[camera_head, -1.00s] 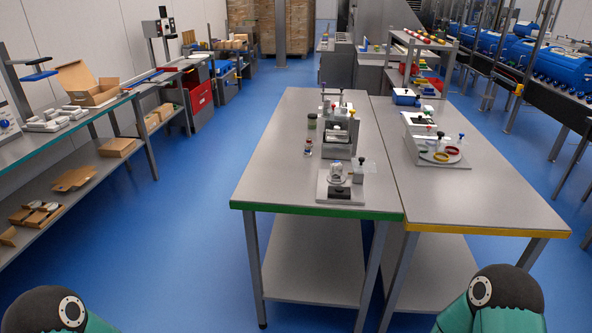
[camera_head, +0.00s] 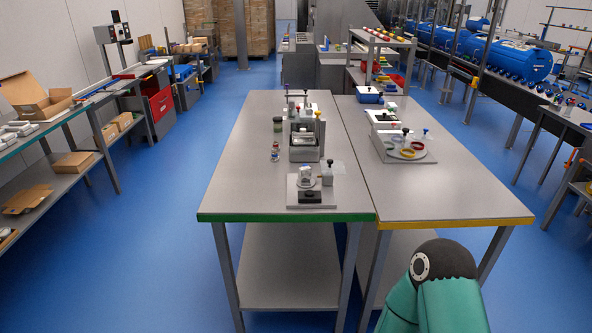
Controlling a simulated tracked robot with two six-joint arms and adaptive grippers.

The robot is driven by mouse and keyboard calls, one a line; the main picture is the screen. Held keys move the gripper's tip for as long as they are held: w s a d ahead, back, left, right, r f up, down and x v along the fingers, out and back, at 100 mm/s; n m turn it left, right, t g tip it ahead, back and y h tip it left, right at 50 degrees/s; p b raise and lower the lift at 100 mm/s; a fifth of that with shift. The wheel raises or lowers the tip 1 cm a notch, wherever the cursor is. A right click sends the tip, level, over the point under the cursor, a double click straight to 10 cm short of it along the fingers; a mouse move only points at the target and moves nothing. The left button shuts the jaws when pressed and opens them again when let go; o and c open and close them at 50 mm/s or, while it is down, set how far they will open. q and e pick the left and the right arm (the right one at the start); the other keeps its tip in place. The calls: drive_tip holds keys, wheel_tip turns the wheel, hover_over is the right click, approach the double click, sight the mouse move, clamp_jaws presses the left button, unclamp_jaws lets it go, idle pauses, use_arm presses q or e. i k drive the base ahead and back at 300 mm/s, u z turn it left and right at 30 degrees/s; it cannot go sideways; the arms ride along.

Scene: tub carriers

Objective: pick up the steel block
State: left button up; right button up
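No thing is clearly recognisable as the steel block at this distance. A small grey block with a dark knob (camera_head: 327,173) stands at the near end of the green-edged table (camera_head: 245,190), at the right of a light base plate (camera_head: 296,200). A small shiny piece (camera_head: 305,174) stands beside it on the plate, and a dark flat piece (camera_head: 310,196) lies at the plate's front. Neither of my grippers is in view. Only a teal and black part of my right arm shows at the bottom right, in front of the tables.
A grey fixture (camera_head: 304,153) and a small bottle (camera_head: 275,152) stand farther back. Blue floor (camera_head: 160,250) is open at left; a workbench (camera_head: 50,130) lines the left wall.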

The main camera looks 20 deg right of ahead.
sight(305, 174)
drive_tip(key=i, duration=0.85)
drive_tip(key=z, duration=0.05)
